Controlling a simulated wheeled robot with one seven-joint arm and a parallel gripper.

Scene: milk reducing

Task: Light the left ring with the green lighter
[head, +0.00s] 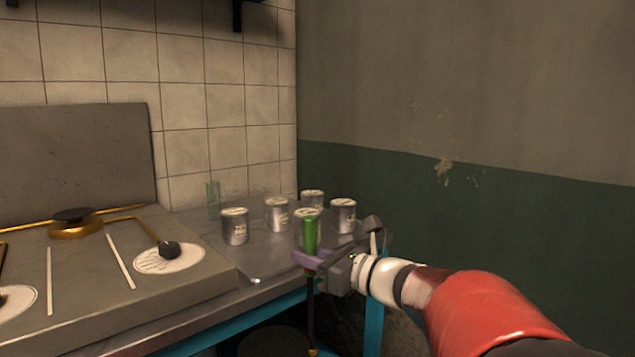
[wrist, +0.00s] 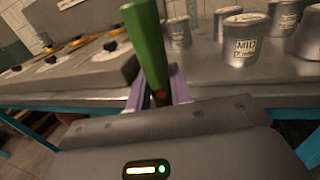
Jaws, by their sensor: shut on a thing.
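My gripper (head: 312,262) is shut on the green lighter (head: 310,234), just off the front right of the metal counter. The lighter's green handle stands up from the jaws, and its thin dark rod hangs down below them. In the wrist view the green lighter (wrist: 148,45) rises tilted between the jaws, with a small red spot near its lower end. A brass burner ring (head: 75,228) with a dark cap sits on the stove at the left of the head view. No flame shows on it. Another burner at the far left is mostly cut off by the picture's edge.
Several metal cans (head: 235,226) stand on the metal counter (head: 262,262) behind my gripper. A greenish glass (head: 213,199) stands near the wall. The stove (head: 190,290) has black knobs (head: 169,249) on white dials. A dark round thing lies below the counter.

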